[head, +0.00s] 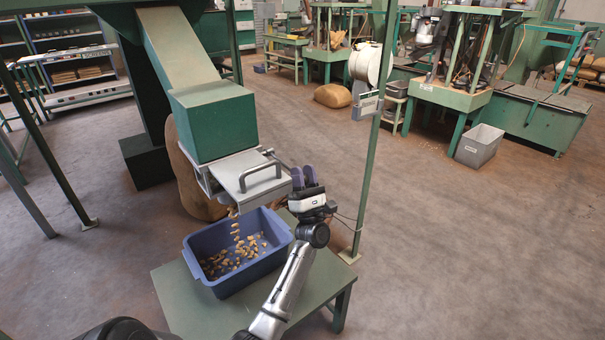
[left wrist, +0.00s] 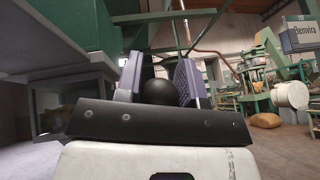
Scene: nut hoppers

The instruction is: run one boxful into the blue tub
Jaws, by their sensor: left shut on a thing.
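The blue tub (head: 205,270) stands on a green bench, with nuts scattered over its floor. The green hopper box (head: 212,122) hangs above it, with a pale metal outlet box (head: 245,176) and a grey bar handle at its lower end. Nuts (head: 237,232) are falling from the outlet into the tub. My left gripper (head: 304,178) is beside the right end of the outlet. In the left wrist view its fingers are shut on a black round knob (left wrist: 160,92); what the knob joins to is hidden. My right gripper is not in view.
The green bench (head: 190,310) has bare room left of and in front of the tub. A thin green post (head: 372,140) rises right of my gripper. A brown sack (head: 196,190) stands behind the outlet. Open floor lies to the right.

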